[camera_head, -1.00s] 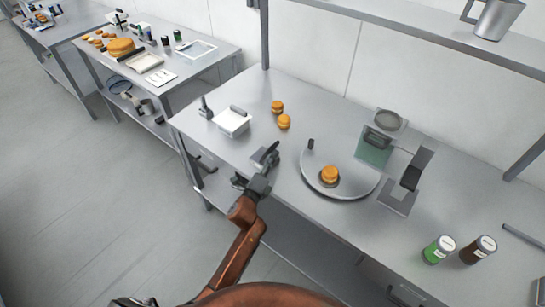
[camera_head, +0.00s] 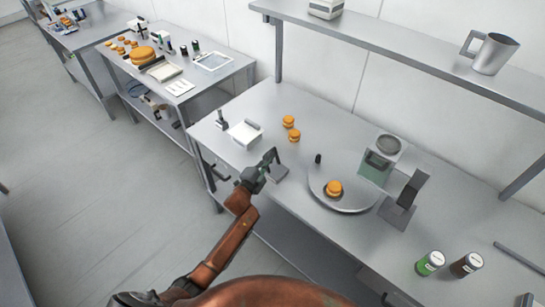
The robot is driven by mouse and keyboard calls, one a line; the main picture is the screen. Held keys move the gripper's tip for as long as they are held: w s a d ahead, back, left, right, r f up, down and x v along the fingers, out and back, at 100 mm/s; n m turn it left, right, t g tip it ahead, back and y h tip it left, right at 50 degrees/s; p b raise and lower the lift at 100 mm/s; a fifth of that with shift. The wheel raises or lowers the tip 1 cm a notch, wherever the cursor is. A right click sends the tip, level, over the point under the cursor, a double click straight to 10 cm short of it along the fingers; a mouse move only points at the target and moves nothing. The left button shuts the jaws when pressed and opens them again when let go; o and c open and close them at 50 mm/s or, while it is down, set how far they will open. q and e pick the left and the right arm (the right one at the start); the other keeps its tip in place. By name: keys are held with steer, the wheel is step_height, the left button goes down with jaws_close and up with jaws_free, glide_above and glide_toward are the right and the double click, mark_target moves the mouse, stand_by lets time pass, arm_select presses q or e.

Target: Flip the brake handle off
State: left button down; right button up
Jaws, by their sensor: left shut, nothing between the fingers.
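A round grey turntable (camera_head: 350,207) stands on the steel worktable with a filled orange round (camera_head: 334,188) on it. A small dark peg (camera_head: 318,158) stands upright at its far left edge. Left of the turntable, near the table's front edge, a grey plate (camera_head: 279,175) carries a dark lever-like part (camera_head: 270,156), which looks like the brake handle; its exact position is hard to tell. My left gripper (camera_head: 261,169) is shut and empty, right beside this lever. I cannot tell whether they touch. My right gripper is not in view.
A white tray (camera_head: 245,132) lies at the left end. A scale-like device (camera_head: 376,168) and a grey angled stand (camera_head: 398,214) are right of the turntable. Green (camera_head: 430,263) and brown (camera_head: 466,265) jars stand at front right. A shelf (camera_head: 400,50) overhangs the back.

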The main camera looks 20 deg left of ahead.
arm_select(q)
steer(key=shift+w+a+n+p, duration=0.3)
steer(key=shift+a+n+p, duration=0.3)
steer(key=shift+a+n, duration=0.1)
steer(key=shift+f, duration=0.1)
steer(key=shift+a+f, duration=0.1)
steer(key=shift+a, duration=0.05)
steer(key=shift+s+d+r+p, duration=0.1)
steer(key=shift+d+r+p, duration=0.2)
steer(key=shift+d, duration=0.15)
steer(key=d+r+v, duration=0.1)
steer(key=d+v, duration=0.1)
steer(key=v, duration=0.9)
steer(key=shift+d+r, duration=0.2)
steer(key=shift+d, duration=0.15)
steer(key=shift+s, duration=0.1)
